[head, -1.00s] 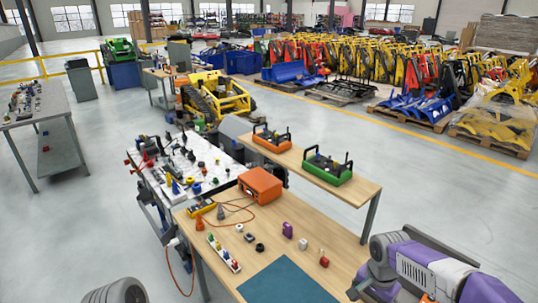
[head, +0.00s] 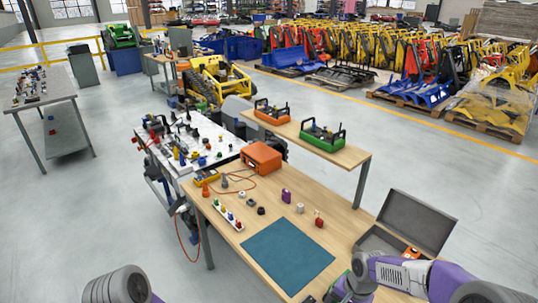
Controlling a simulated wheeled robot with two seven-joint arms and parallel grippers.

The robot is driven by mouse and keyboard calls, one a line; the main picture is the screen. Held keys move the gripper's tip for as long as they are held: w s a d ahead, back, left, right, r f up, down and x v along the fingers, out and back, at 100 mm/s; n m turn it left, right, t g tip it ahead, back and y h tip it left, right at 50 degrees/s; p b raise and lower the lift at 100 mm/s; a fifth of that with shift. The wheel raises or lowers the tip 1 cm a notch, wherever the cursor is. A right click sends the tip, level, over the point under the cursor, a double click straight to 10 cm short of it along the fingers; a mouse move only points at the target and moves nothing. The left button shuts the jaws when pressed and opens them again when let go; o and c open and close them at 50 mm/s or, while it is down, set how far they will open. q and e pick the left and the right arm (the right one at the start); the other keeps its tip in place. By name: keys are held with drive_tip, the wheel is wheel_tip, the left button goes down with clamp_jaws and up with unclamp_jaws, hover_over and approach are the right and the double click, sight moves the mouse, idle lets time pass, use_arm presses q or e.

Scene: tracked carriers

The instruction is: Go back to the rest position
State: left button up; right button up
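My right arm (head: 400,275), purple and grey, comes in from the lower right over the front right part of the wooden table (head: 232,262). Its wrist end reaches the bottom edge beside the teal mat (head: 287,254). The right gripper's fingers are hidden or cut off there, so its opening cannot be told. Only a rounded grey link of my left arm (head: 115,286) shows in the bottom left corner. My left gripper is out of view.
A grey case (head: 417,222) with a raised lid stands near my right arm, an orange item (head: 411,253) in it. An orange box (head: 261,157), a purple block (head: 286,195) and small parts stand on the table. A raised shelf (head: 345,155) holds a green tote (head: 322,140) and an orange tote (head: 271,112).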

drive_tip(key=s+a+f+n+b, duration=0.1)
drive_tip(key=s+a+f+b, duration=0.1)
drive_tip(key=s+f, duration=0.3)
drive_tip(key=s+a+f+n+y+b, duration=0.1)
drive_tip(key=s+a+f, duration=0.4)
drive_tip(key=f, duration=0.8)
drive_tip(key=s+a+f+n+y+b, duration=0.1)
drive_tip(key=s+a+f+n+b, duration=0.1)
drive_tip(key=s+f, duration=0.4)
wheel_tip(320, 180, down, 4)
drive_tip(key=shift+s+a+r+n+t+b, duration=0.1)
drive_tip(key=shift+s+a+n+t+b, duration=0.25)
drive_tip(key=shift+a+b, duration=0.65)
